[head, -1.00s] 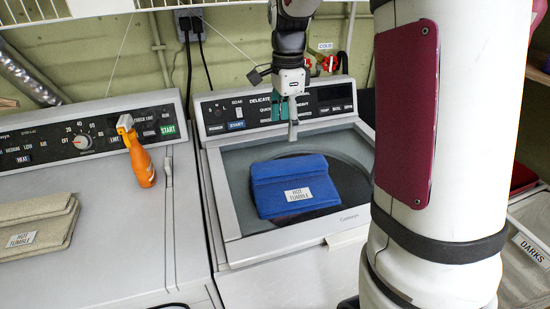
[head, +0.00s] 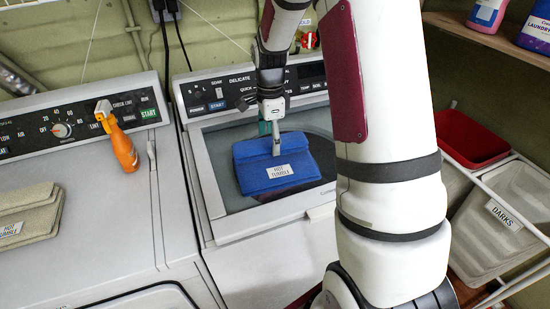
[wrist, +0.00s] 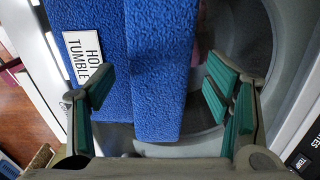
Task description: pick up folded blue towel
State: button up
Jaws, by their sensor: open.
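The folded blue towel (head: 257,173) lies on the glass lid of the right-hand machine, with a white "HOT TUMBLE" label (head: 280,171) on its front. My gripper (head: 275,144) points down over the towel's back part in the head view. In the wrist view the towel (wrist: 155,70) fills the upper middle, and its label is at the left. My gripper (wrist: 160,92) is open there, with green-padded fingers apart on either side of the towel's near end. Nothing is held. I cannot tell whether the fingertips touch the towel.
An orange spray bottle (head: 122,143) stands on the left machine (head: 110,230), with beige towels (head: 25,215) at the far left. The machine's control panel (head: 250,90) rises behind the towel. A red bin (head: 472,138) and a hamper labelled "DARKS" (head: 510,205) are at the right.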

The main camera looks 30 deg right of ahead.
jog(key=shift+f, duration=1.1)
jog(key=c, duration=1.4)
jog(key=shift+r, duration=0.2)
